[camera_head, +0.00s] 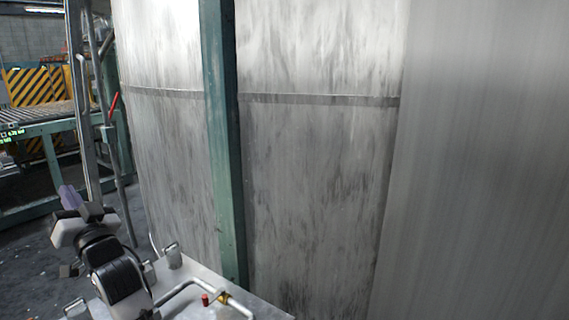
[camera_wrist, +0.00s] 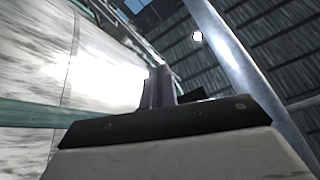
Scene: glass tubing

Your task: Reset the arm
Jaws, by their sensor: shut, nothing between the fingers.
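In the wrist view the shut fingers (camera_wrist: 159,88) stand up in the middle, above the dark and pale gripper body. They point up toward the roof and touch nothing that I can see. My arm is folded below the gripper in the head view.
A large streaked grey tank (camera_head: 310,180) fills the middle, with a green post (camera_head: 226,150) in front. A metal plate with pipes (camera_head: 215,291) is at the bottom. A green conveyor table (camera_head: 40,130) and striped barrier (camera_head: 35,88) stand at left. Dark floor (camera_head: 35,255) is open there.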

